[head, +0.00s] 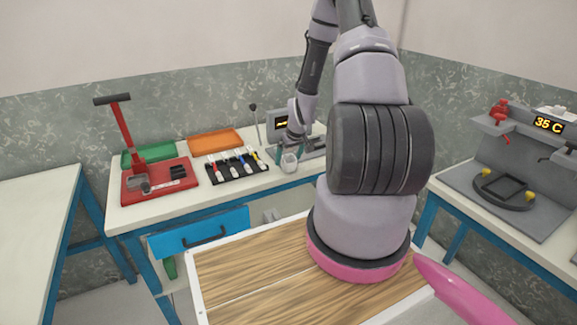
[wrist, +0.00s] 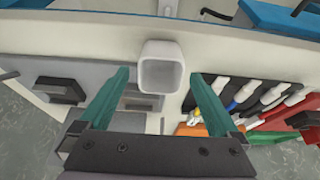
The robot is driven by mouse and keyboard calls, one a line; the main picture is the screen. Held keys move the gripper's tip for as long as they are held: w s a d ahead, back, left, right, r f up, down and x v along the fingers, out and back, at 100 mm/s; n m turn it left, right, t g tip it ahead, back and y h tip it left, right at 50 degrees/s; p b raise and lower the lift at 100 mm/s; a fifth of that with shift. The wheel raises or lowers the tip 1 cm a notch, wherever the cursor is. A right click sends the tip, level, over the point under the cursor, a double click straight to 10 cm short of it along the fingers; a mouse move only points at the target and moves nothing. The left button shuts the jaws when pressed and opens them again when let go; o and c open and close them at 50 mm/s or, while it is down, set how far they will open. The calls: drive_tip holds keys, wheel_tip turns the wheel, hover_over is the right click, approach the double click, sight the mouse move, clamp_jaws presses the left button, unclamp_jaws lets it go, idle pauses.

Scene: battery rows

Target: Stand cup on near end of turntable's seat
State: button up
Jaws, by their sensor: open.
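A small white cup (head: 289,162) stands upright near the front edge of the back bench. In the wrist view the cup (wrist: 160,76) shows its squarish open mouth and looks empty. My gripper (head: 291,153) is open at the cup, with teal fingers. In the wrist view my gripper (wrist: 158,78) has one fingertip on each side of the cup, with gaps between. The dark round turntable (head: 485,196) lies on the right bench, with a square seat frame (head: 504,184) on top and yellow knobs at its sides.
Left of the cup is a black rack (head: 237,168) with several coloured-ended items. A red press (head: 155,182), green tray (head: 150,154) and orange tray (head: 215,141) stand further left. A grey machine with a display (head: 548,124) rises behind the turntable. A blue drawer (head: 200,235) is below the bench.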

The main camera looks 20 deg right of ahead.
drive_tip(key=shift+w+f, duration=0.15)
drive_tip(key=shift+f, duration=0.25)
drive_tip(key=shift+c, duration=0.3)
drive_tip(key=shift+r, duration=0.1)
clamp_jaws()
